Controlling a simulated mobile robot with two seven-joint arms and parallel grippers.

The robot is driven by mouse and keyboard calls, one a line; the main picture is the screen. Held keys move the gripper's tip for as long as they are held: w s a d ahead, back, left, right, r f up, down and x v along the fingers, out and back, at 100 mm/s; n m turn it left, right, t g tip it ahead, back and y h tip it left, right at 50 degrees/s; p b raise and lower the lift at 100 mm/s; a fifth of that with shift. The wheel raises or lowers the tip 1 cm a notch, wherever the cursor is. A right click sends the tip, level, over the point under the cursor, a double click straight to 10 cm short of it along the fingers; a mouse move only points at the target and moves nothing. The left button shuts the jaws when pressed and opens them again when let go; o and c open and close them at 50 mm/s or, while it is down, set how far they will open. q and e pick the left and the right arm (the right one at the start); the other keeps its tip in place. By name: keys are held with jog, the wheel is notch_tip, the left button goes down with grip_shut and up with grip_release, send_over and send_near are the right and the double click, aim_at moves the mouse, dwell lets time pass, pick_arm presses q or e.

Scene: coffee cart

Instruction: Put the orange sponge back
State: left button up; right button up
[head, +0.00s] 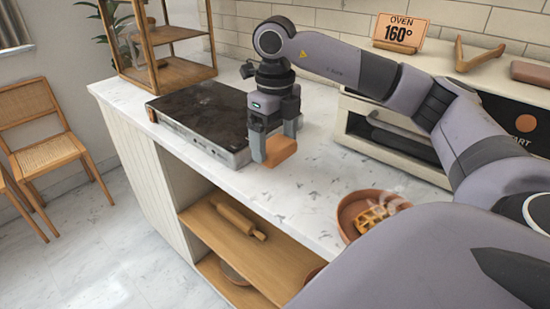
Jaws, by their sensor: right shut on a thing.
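The orange sponge (280,151) is a small orange block in the head view, just right of the dark-topped appliance. My right gripper (272,140) points down and is shut on the sponge. The sponge's lower edge is at or just above the white counter; I cannot tell whether it touches. My left gripper is not in view.
The flat dark-topped appliance (205,108) lies left of the gripper. A wooden shelf rack (165,45) stands behind it. An oven (390,135) with a 160° sign (400,32) is at right. A brown bowl (350,212) holds a waffle-like piece. Marble counter (270,200) between is clear.

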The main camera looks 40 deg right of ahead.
aim_at(275, 145)
jog(key=shift+f, duration=2.15)
jog(key=shift+f, duration=0.1)
jog(key=o, duration=0.7)
jog(key=shift+o, duration=0.2)
notch_tip(275, 145, up, 12)
jog(key=shift+r+p, duration=0.15)
jog(key=shift+p, duration=0.5)
